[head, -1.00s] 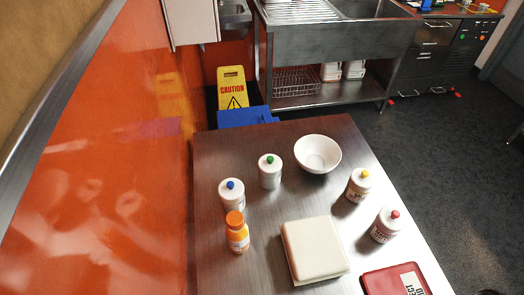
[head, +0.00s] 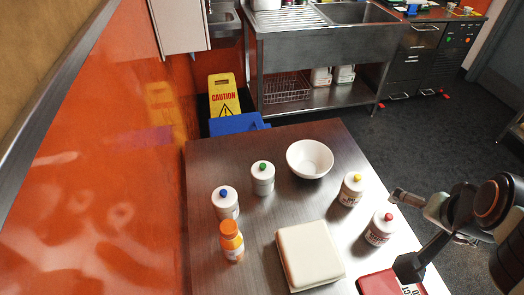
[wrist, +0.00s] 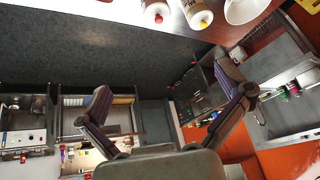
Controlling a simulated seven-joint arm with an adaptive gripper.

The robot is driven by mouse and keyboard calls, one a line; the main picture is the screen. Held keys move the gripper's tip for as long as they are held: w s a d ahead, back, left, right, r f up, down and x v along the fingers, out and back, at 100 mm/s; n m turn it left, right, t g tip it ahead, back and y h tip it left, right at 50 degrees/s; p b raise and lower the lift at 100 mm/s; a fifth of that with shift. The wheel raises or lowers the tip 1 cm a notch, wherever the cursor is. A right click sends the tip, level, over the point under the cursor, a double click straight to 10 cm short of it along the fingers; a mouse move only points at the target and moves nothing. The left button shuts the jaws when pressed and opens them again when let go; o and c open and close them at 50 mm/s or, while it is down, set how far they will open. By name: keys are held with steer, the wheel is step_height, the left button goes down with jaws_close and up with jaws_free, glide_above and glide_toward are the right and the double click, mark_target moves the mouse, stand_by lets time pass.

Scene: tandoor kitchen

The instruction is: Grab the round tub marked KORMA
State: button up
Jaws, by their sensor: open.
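Several round white tubs with coloured knobs stand upright on the steel table in the head view: blue-knobbed (head: 226,205), green-knobbed (head: 263,181), yellow-knobbed (head: 350,190) and red-knobbed (head: 378,231). Their labels are too small to read, so I cannot tell which is marked KORMA. My gripper (wrist: 163,80) is open and empty in the wrist view, its fingers spread over the floor. In the head view my arm is at the right, with the gripper beside the red-knobbed tub. The red-knobbed tub (wrist: 156,13) and yellow-knobbed tub (wrist: 199,15) show at the wrist view's top edge.
The table (head: 205,270) also holds a white bowl (head: 310,159), an orange-capped bottle (head: 231,243), a cream square box (head: 308,255) and a red case (head: 385,284). An orange wall (head: 110,170) borders the left side. A sink unit (head: 325,40) stands behind.

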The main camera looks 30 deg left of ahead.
steer(key=w+a+n+t, duration=0.1)
steer(key=w+a, duration=0.7)
steer(key=a, duration=0.1)
steer(key=w+a+f+n+y, duration=0.1)
steer(key=a+f, duration=0.2)
steer(key=a, duration=0.4)
steer(key=w+a+f+n+y, duration=0.1)
steer(key=w+a+f+n, duration=0.1)
steer(key=a+f, duration=0.35)
steer(key=n+g, duration=0.3)
steer(key=n, duration=0.2)
glide_toward(224, 199)
steer(key=x, duration=0.6)
steer(key=shift+w+f, duration=0.1)
steer(key=shift+w, duration=0.05)
steer(key=shift+a+f, duration=0.15)
steer(key=shift+f, duration=0.25)
steer(key=x, duration=0.5)
steer(key=shift+w+f, duration=0.1)
steer(key=shift+f, duration=0.2)
steer(key=c, duration=1.2)
